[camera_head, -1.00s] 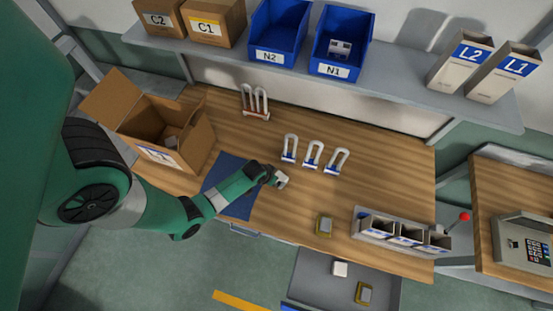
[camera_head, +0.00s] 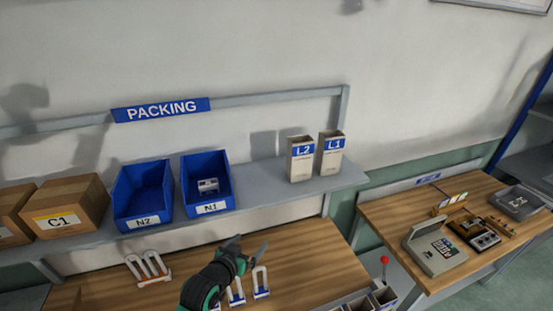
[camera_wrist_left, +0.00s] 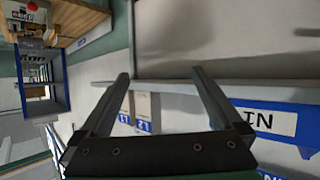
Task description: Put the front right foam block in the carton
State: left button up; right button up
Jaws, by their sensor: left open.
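My left gripper (camera_head: 252,242) is in the lower middle of the head view, raised in front of the bench's back part. Its two fingers are spread apart with nothing between them. The left wrist view also shows the open, empty fingers (camera_wrist_left: 160,74), with the wall and shelf beyond. Neither the foam blocks nor the open carton is in view now. My right gripper is not in view.
The wooden bench (camera_head: 310,270) holds white U-shaped pieces (camera_head: 261,284) beside my gripper and a rack (camera_head: 148,268) further left. Above it, a shelf (camera_head: 262,190) carries blue bins (camera_head: 143,196), box C1 (camera_head: 72,207) and cartons L2 (camera_head: 301,159) and L1 (camera_head: 332,155).

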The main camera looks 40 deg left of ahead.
pick_arm(q)
jog(key=w+d+r+m+t, duration=0.1)
jog(key=d+r+t, duration=0.25)
jog(key=r, duration=0.65)
jog(key=w+d+r+m+t+h, duration=0.15)
jog(key=d+r, duration=0.25)
jog(key=r, duration=0.6)
jog(key=w+d+r+t, duration=0.1)
jog(key=d+r+t, duration=0.2)
jog(key=r, duration=0.7)
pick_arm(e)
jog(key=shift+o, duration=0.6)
pick_arm(q)
jog(key=s+d+r+m+t+h, duration=0.1)
jog(key=s+d+r+t, duration=0.1)
jog(key=r, duration=0.5)
jog(key=s+d+r+m+t+h, duration=0.1)
jog(key=s+d+r+t+h, duration=0.1)
jog(key=s+r, duration=0.5)
jog(key=s+d+r+m+t+h, duration=0.1)
jog(key=s+d+r+t+h, duration=0.1)
jog(key=d+r, duration=0.4)
notch_tip(320, 180, up, 3)
jog(key=shift+s+r+t, duration=0.2)
jog(key=shift+s+t, duration=0.5)
jog(key=shift+s, duration=0.55)
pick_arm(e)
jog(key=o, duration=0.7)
